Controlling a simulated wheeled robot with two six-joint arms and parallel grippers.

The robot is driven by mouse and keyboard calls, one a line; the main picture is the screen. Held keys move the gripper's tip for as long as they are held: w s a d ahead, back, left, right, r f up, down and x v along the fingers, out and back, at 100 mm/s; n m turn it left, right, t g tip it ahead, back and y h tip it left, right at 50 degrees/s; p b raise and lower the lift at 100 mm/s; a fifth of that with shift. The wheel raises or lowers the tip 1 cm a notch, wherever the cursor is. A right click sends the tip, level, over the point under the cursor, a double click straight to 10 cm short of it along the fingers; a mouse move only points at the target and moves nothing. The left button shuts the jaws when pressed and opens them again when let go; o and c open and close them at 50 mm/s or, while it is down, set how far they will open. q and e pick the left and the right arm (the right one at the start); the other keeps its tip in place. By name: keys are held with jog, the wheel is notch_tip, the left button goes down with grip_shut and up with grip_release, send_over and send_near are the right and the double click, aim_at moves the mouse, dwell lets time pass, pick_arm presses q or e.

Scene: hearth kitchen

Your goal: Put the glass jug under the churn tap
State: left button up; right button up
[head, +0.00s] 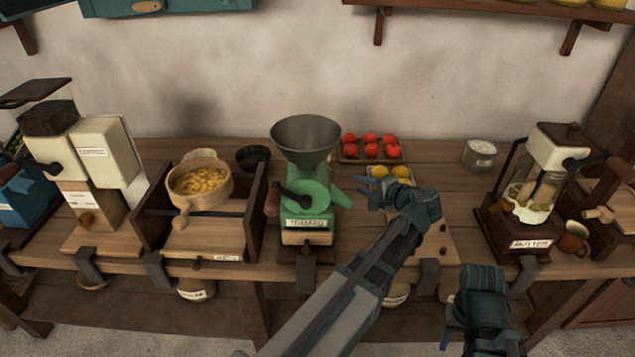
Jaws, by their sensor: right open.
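The churn (531,195) stands at the right of the bench, a glass body with pale contents, a cream top and a dark wooden base with a label. A wooden tap-like peg (599,214) shows to its right; I cannot tell what it belongs to. A small reddish-brown jug (574,238) stands below and left of that peg. My right gripper (447,330) is open in front of the bench edge, low and left of the churn.
A green grinder (308,205) with a funnel stands mid-bench, left of my left gripper. Behind are a tray of tomatoes (371,147), lemons (401,172) and a white-filled glass jar (480,154). A pot (201,183) and cream machine (105,155) stand left.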

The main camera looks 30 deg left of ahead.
pick_arm(q)
jog(key=m, duration=0.5)
jog(key=shift+d, duration=0.15)
jog(key=m, duration=0.5)
jog(key=shift+s+d+r+m, duration=0.1)
jog(key=shift+m, duration=0.2)
jog(key=m, duration=0.4)
jog(key=shift+d, duration=0.1)
jog(key=m, duration=0.3)
jog(key=shift+m, duration=0.4)
jog(key=b, duration=0.3)
send_near(333, 176)
jog(key=shift+x, duration=1.05)
jog(key=shift+w+a, duration=0.35)
jog(key=shift+a, duration=0.05)
jog(key=b+x, duration=0.1)
jog(key=x, duration=0.1)
jog(key=b+x, duration=0.1)
jog(key=x, duration=0.2)
jog(key=shift+a+f, duration=0.1)
jog(key=shift+f, duration=0.3)
jog(key=shift+s+r, duration=0.1)
grip_shut()
